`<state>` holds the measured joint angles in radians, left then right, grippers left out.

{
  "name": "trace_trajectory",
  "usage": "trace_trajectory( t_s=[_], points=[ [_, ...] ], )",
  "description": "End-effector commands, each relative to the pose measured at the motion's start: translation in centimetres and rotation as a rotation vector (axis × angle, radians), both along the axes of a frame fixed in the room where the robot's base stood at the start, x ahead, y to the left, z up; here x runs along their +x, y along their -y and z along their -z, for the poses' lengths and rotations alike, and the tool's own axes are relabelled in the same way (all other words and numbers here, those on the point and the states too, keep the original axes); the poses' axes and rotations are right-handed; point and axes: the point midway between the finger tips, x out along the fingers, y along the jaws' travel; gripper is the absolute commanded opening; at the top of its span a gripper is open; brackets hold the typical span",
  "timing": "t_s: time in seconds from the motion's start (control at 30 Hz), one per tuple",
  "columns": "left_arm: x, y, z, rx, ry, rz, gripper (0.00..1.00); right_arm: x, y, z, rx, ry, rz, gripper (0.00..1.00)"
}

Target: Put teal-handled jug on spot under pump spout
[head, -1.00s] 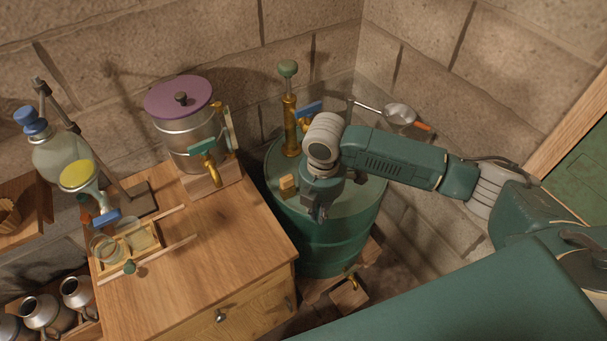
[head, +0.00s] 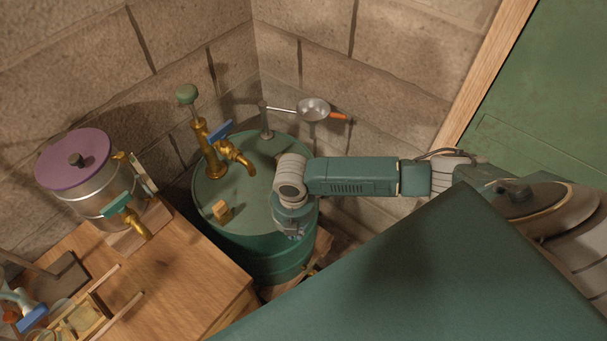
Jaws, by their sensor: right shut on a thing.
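The brass pump (head: 208,150) with a green knob stands on the lid of the green drum (head: 235,190). Its spout (head: 240,157) points right over the lid, and the lid below it looks bare. My right gripper (head: 290,234) points down at the drum's front right edge, to the right of and nearer than the spout. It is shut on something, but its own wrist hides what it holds. I cannot make out a teal-handled jug. My left gripper is not in view.
A yellow-tan block (head: 221,211) sits on the lid's left side. A blue lever (head: 221,131) is at the pump. A purple-lidded pot (head: 80,170) stands on the wooden cabinet (head: 180,275) at left.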

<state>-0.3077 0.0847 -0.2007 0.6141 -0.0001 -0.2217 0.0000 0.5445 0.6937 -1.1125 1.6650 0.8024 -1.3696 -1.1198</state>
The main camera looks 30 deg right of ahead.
Motion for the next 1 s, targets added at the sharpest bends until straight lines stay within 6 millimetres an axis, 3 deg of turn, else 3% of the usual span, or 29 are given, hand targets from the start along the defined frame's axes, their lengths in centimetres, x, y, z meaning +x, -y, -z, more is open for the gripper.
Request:
trace_trajectory(
  t_s=[0.03,0.33,0.8,1.0],
  points=[
    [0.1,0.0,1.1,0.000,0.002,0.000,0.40,0.9,-0.3,0.6,0.001,0.005,0.001,0.00],
    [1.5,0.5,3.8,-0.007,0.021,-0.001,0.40,4.5,-1.6,0.5,0.000,0.004,0.001,0.00],
    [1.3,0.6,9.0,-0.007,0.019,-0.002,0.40,10.3,-3.7,0.6,0.001,0.004,0.000,0.00],
    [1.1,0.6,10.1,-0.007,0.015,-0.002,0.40,11.5,-4.1,0.6,-0.002,-0.001,0.001,0.00]
  ],
)
